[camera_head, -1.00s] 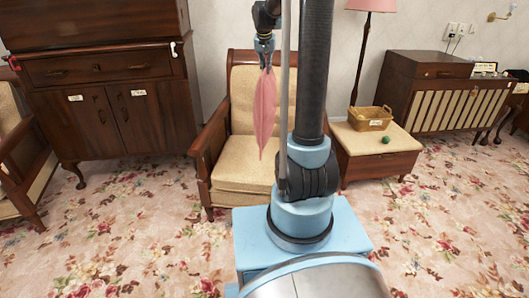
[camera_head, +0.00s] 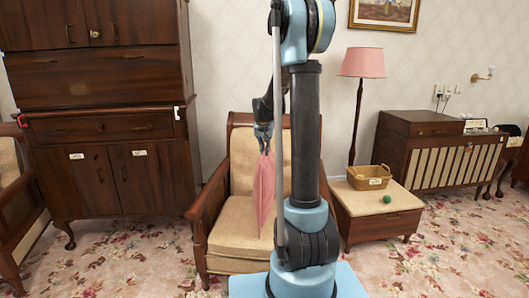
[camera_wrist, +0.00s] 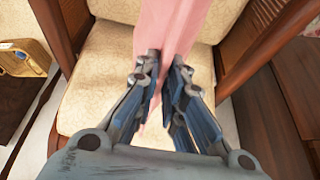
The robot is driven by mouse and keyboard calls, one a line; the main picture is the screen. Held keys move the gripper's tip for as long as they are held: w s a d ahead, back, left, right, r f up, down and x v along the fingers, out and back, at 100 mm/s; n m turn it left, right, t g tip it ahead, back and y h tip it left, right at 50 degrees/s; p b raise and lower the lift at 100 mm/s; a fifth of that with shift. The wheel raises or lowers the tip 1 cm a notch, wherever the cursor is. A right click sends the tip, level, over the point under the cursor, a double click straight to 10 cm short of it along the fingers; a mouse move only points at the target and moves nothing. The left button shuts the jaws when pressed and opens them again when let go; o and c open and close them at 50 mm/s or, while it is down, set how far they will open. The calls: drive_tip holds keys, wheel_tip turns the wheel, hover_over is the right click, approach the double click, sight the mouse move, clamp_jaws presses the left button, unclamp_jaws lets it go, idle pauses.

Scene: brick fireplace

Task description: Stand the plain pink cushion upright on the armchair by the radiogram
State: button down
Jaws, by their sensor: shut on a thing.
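The plain pink cushion (camera_head: 263,192) hangs edge-on and upright from my gripper (camera_head: 264,148), which is shut on its top edge. The armchair (camera_head: 228,238) has a wooden frame and cream upholstery; the cushion is in front of its backrest and over its seat. I cannot tell whether its lower tip touches the seat. In the wrist view, the fingers of my gripper (camera_wrist: 165,62) pinch the pink cushion (camera_wrist: 172,25) above the cream seat (camera_wrist: 105,75). My arm hides the chair's right side in the head view. The radiogram (camera_head: 440,155) stands at the right wall.
A low table (camera_head: 375,225) right of the armchair holds a wicker basket (camera_head: 369,178) and a small green ball (camera_head: 387,199). A pink-shaded floor lamp (camera_head: 357,110) stands behind it. A tall dark cabinet (camera_head: 105,130) is at the left. Floral carpet (camera_head: 450,255) is open at front right.

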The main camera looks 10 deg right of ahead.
drive_tip(key=shift+f, duration=0.15)
drive_tip(key=c, duration=1.7)
unclamp_jaws()
drive_tip(key=v, duration=1.1)
drive_tip(key=s, duration=1)
drive_tip(key=s+f+n, duration=0.1)
drive_tip(key=s+f, duration=0.4)
drive_tip(key=s, duration=0.5)
drive_tip(key=s+f+n+g, duration=0.1)
drive_tip(key=s+f, duration=0.4)
drive_tip(key=s, duration=0.6)
drive_tip(key=s+d+f+n+g+y, duration=0.1)
drive_tip(key=s+f, duration=0.4)
drive_tip(key=s, duration=0.6)
drive_tip(key=shift+s+f, duration=0.25)
drive_tip(key=shift+f, duration=0.15)
